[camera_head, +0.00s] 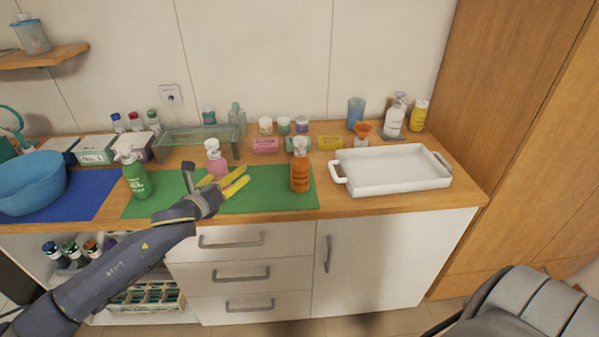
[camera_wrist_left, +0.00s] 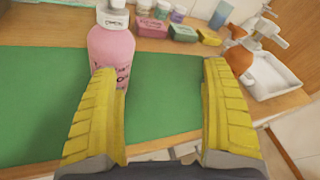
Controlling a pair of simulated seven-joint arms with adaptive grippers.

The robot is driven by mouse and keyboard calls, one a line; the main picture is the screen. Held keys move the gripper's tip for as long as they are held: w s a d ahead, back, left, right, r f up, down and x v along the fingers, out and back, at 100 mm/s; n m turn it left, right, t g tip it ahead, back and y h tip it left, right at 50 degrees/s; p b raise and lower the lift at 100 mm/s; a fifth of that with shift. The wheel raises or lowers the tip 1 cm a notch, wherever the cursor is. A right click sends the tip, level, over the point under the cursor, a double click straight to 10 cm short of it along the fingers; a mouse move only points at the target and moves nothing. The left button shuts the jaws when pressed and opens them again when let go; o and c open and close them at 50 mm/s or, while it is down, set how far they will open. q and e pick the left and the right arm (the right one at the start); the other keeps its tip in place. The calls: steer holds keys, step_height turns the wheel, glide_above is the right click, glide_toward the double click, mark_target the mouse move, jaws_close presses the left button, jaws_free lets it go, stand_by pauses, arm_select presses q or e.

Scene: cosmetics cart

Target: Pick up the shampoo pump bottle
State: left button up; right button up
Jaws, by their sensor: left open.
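A pink bottle (camera_head: 216,164) with a white top stands upright on the green mat (camera_head: 268,182), just behind my left gripper (camera_head: 241,177). It also shows in the left wrist view (camera_wrist_left: 110,48) at the upper left. My left gripper is open and empty. In the left wrist view the left yellow finger overlaps the lower part of the pink bottle, and the right finger is well to the right of it. I cannot tell whether the finger touches the bottle. My right gripper is not in view.
An orange bottle (camera_head: 300,172) stands on the mat's right part, and a green spray bottle (camera_head: 133,176) on its left. A white tray (camera_head: 395,184) lies at the right. A white pump bottle (camera_head: 393,120) stands at the back right. A blue basin (camera_head: 30,183) is far left.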

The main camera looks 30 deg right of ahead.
mark_target(300, 176)
arm_select(q)
steer(key=s+d+m+g, duration=0.3)
steer(key=s+d+m, duration=0.4)
steer(key=s+d, duration=0.3)
steer(key=shift+s+f+x, duration=0.1)
steer(key=shift+s+x, duration=0.05)
steer(key=shift+x, duration=2.5)
steer(key=shift+s+f+x, duration=0.15)
steer(key=shift+x, duration=2.55)
steer(key=shift+s+f+x, duration=0.1)
steer(key=shift+s+x, duration=0.1)
steer(key=shift+x, duration=2.45)
steer(key=shift+d, duration=0.1)
steer(key=c, duration=1.5)
